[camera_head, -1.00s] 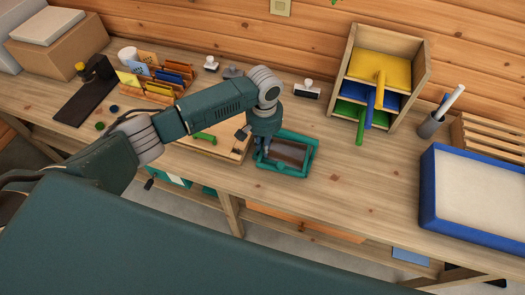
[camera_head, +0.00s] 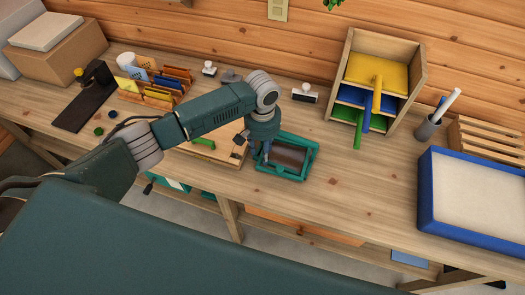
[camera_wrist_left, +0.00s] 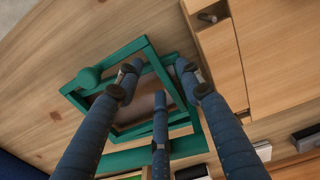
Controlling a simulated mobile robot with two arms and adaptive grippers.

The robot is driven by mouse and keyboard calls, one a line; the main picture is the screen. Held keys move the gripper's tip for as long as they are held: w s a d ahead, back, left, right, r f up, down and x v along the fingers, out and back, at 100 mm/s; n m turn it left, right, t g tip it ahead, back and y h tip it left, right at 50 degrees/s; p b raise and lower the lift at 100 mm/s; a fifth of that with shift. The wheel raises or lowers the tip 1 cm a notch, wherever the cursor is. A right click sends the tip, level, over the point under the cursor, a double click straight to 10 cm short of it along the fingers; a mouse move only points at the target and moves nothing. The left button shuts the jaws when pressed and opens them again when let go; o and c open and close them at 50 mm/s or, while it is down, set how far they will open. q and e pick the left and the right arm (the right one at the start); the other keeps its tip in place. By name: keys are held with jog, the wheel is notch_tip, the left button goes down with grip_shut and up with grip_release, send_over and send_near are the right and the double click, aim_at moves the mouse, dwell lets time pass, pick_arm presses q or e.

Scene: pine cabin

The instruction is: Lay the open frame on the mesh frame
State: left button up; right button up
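Two teal frames overlap on the workbench under my left gripper (camera_head: 262,157). The mesh frame (camera_head: 288,176) lies lower, with a brown inside. The open frame (camera_head: 300,142) is over it; in the left wrist view the open frame (camera_wrist_left: 115,57) appears skewed or tilted against the mesh frame (camera_wrist_left: 150,156), so their edges do not line up. A round teal knob sits at one edge. My left fingers (camera_wrist_left: 158,80) stand apart on either side of the frames' near bars, with gaps showing; contact is hard to judge. My right gripper is not in view.
A wooden board with a green handle (camera_head: 203,143) lies left of the frames. A stamp (camera_head: 305,93) and a shelf of coloured trays (camera_head: 378,72) stand behind. A blue-rimmed tray (camera_head: 427,200) is at right. Bare bench (camera_head: 350,185) lies between.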

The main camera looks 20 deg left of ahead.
pick_arm(q)
notch_tip(320, 180, up, 11)
dwell(0.3)
jog(key=shift+r, duration=0.1)
